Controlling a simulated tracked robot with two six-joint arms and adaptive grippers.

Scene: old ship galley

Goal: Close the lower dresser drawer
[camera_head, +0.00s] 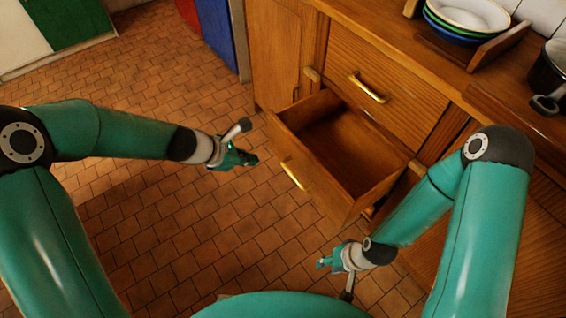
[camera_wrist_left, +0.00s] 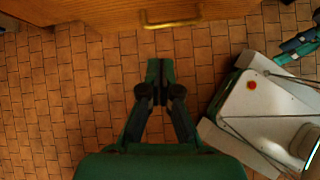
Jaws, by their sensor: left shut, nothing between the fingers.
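The lower dresser drawer (camera_head: 333,200) is pulled out and empty in the head view. Its wooden front carries a brass handle (camera_head: 294,173). In the left wrist view the drawer front (camera_wrist_left: 95,14) and handle (camera_wrist_left: 171,21) lie along the top edge. My left gripper (camera_head: 254,160) is shut and empty, in front of the drawer and left of the handle, apart from it. Its closed fingertips (camera_wrist_left: 157,66) point towards the handle in the wrist view. My right gripper (camera_head: 323,263) is low, in front of the drawer's near right corner; its finger opening is too small to judge.
The upper drawer with its brass handle (camera_head: 367,87) is shut. A rack of stacked bowls (camera_head: 468,14) and a dark pot (camera_head: 550,72) stand on the dresser top (camera_head: 400,35). The tiled floor (camera_head: 185,215) left of the open drawer is clear.

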